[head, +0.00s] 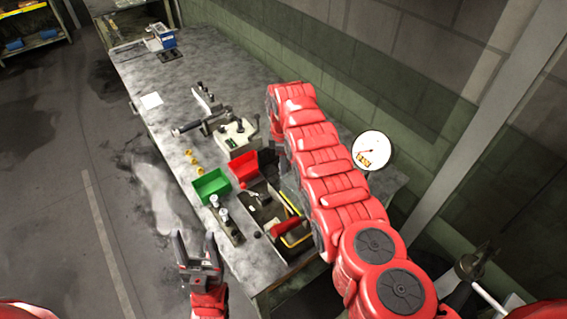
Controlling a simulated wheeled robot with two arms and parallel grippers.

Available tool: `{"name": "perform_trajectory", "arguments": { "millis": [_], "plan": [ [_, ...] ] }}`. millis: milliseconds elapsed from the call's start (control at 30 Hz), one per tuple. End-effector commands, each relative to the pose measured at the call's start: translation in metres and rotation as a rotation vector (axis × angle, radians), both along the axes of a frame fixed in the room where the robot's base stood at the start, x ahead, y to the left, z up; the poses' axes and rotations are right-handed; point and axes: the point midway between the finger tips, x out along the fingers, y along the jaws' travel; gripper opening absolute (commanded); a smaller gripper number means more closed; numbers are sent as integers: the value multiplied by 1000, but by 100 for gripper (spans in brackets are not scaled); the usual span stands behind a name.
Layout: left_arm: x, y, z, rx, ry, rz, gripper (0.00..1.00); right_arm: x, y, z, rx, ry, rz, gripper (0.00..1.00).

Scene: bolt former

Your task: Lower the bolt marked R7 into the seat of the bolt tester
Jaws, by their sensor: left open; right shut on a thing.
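My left gripper (197,258) is open and empty, low in the view, off the bench's front edge. My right arm reaches over the bench and bends down at its far end. Its gripper (269,157) shows only as a dark part beside the red bin, mostly covered by the arm. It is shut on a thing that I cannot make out. I cannot read an R7 mark anywhere. The seat is not visible.
A green bin (211,186) and a red bin (243,167) stand on the grey bench (180,90). Close by are a lever machine (237,137), small brass pieces (194,160), a rack with metal pieces (226,222) and a grey tray (262,207). The far bench is mostly clear.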

Motion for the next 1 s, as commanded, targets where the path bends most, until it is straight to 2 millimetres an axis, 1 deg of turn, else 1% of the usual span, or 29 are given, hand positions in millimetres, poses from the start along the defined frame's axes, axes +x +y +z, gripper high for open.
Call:
{"name": "perform_trajectory", "arguments": {
  "millis": [200,467,500,567,600,700,1000],
  "plan": [
    [0,0,-5,0,0,0,60,0,0,-6,0,0,-1,0],
    [0,0,-5,0,0,0,60,0,0,-6,0,0,0,0],
    [0,0,-5,0,0,0,60,0,0,-6,0,0,0,32],
    [0,0,-5,0,0,0,60,0,0,-6,0,0,0,43],
    [0,0,-5,0,0,0,60,0,0,-6,0,0,0,50],
    [0,0,-4,0,0,0,60,0,0,-6,0,0,0,65],
    [0,0,-5,0,0,0,60,0,0,-5,0,0,0,65]
  ]
}}
